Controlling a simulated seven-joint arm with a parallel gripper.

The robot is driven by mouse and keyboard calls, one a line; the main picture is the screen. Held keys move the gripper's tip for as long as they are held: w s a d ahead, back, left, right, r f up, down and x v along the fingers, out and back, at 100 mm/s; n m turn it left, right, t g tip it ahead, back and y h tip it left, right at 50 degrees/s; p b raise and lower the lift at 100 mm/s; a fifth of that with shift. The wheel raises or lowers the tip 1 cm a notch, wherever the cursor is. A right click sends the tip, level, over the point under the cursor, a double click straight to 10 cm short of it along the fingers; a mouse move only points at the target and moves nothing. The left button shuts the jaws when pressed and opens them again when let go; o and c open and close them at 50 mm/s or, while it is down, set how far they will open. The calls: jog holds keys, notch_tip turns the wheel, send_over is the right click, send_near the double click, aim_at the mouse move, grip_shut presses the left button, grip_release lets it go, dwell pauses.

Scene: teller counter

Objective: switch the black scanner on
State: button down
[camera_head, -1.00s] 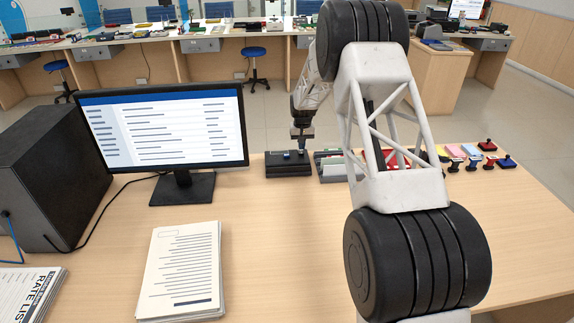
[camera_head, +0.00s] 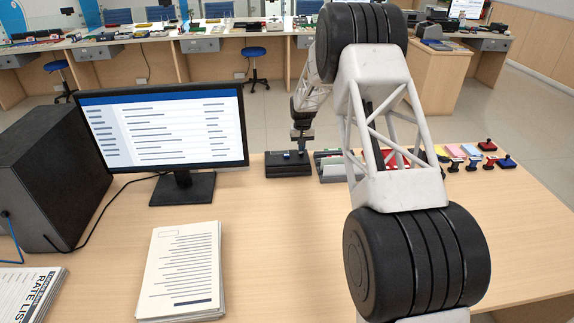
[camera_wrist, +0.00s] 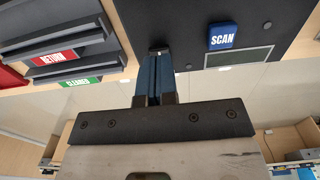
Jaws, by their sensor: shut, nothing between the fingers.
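The black scanner (camera_head: 290,170) lies on the counter to the right of the monitor. In the wrist view its dark top (camera_wrist: 275,25) fills the upper right, with a blue SCAN key (camera_wrist: 222,36) and a small grey panel (camera_wrist: 238,57). My gripper (camera_wrist: 157,52) is shut and empty, its blue fingers together. The fingertips are at a small slot or switch near the scanner's edge, left of the SCAN key. They hide part of it, so I cannot tell its position or whether they touch. In the head view my gripper (camera_head: 301,148) is over the scanner.
A sorter with RETURN (camera_wrist: 55,58) and CLEARED (camera_wrist: 80,82) labels stands close beside the scanner. The monitor (camera_head: 165,125) is to the left, a paper stack (camera_head: 180,270) in front. Several stamps (camera_head: 472,163) stand at the right. The counter before the scanner is clear.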

jog(key=shift+f, duration=0.9)
dwell(0.8)
jog(key=shift+r, duration=3.55)
